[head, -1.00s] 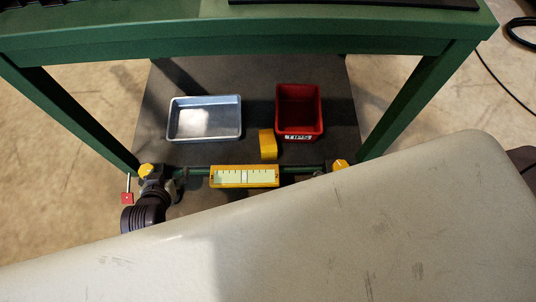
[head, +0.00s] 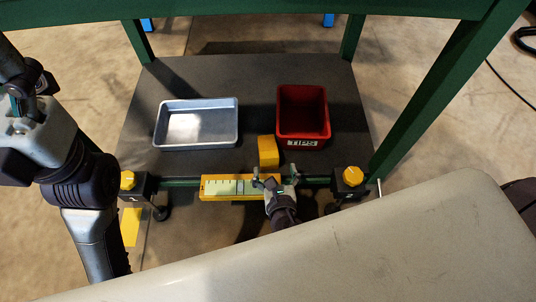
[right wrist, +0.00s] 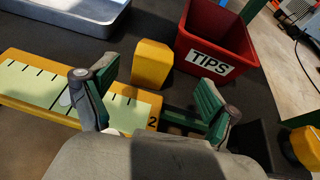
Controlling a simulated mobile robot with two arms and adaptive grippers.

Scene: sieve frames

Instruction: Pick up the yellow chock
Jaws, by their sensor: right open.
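The yellow chock (head: 268,151) is a small block on the dark lower shelf, just left of the red bin's front corner. It also shows in the right wrist view (right wrist: 152,65), beyond and between my right fingertips. My right gripper (head: 275,174) is open and empty on the near side of the chock, over the green rail and the yellow scale plate. In the right wrist view its two green-padded fingers (right wrist: 152,98) stand wide apart, with a gap between them and the chock. My left arm shows at the left of the head view, but its gripper is not visible.
A red bin (head: 303,112) labelled TIPS stands close right of the chock. A metal tray (head: 197,124) lies to its left. A yellow scale plate (head: 225,187) on a green rail runs along the near edge, with yellow-knobbed clamps (head: 128,180) (head: 353,176). Green table legs flank the shelf.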

